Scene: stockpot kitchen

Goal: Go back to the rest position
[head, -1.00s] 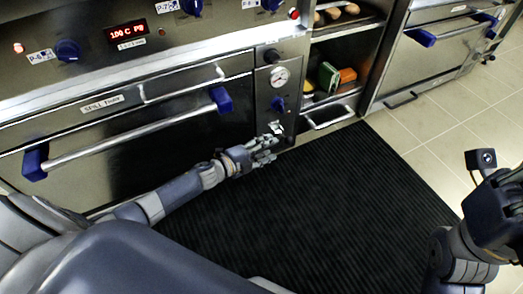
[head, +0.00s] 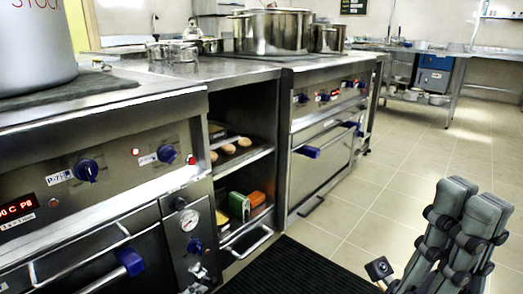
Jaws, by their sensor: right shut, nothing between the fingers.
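My right gripper (head: 473,202) stands at the lower right in the head view with its fingers pointing up. Its grey fingers are close together and hold nothing. It is over the tiled floor, apart from the furniture.
An oven (head: 85,235) with a blue-ended handle is at the left, a large stockpot (head: 35,45) above it. An open shelf (head: 238,165) holds rolls and boxes. A second oven (head: 320,165) stands beyond. A dark mat (head: 285,270) lies in front. Tiled floor (head: 400,155) is clear at right.

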